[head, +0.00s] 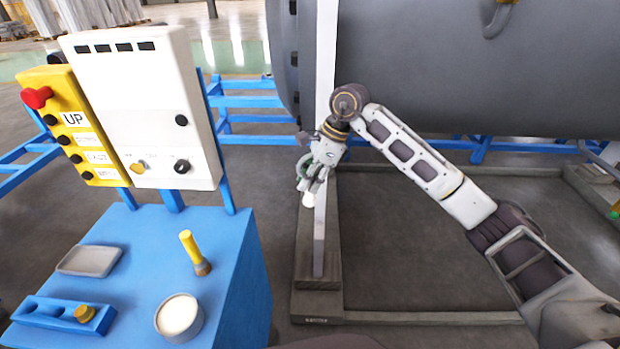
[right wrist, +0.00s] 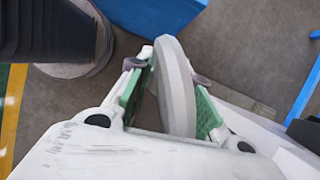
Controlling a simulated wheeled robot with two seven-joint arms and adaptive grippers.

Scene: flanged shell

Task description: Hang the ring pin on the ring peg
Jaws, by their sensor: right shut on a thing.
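My right gripper (head: 313,177) is in front of the large grey shell, beside an upright pale post. In the right wrist view, the gripper (right wrist: 172,95) has its green pads on either side of a pale grey, long, rounded piece (right wrist: 175,80), and it is shut on this piece. I take the piece to be the ring pin, but its full shape is hidden between the fingers. A small white end (head: 308,200) shows below the fingers in the head view. I cannot make out the ring peg for sure. My left gripper is out of view.
A blue bench (head: 232,270) at the left carries a grey tray (head: 90,260), a yellow-handled brush (head: 195,252), a round tin (head: 178,318) and a blue rack (head: 50,312). A white control box (head: 150,100) stands behind. The grey shell (head: 420,70) fills the back.

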